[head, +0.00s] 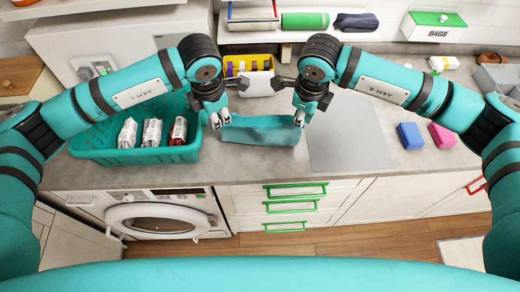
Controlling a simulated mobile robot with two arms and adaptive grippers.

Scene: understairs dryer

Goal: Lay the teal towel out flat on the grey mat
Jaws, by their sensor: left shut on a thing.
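The teal towel (260,131) lies as a narrow folded strip on the grey counter, left of the mat. The darker grey mat (347,138) is a flat, bare rectangle to the right of the towel. My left gripper (220,119) is shut on the towel's left end. My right gripper (301,118) is at the towel's right end, pointing down. Its fingertips are too small to tell whether they are open or shut, or touching the cloth.
A teal basket (130,157) with several packets stands left of the towel. A yellow bin (262,62) is behind. Blue (410,136) and pink (442,136) blocks lie right of the mat. A washer (160,216) and green-handled drawers (292,207) are below the counter's front edge.

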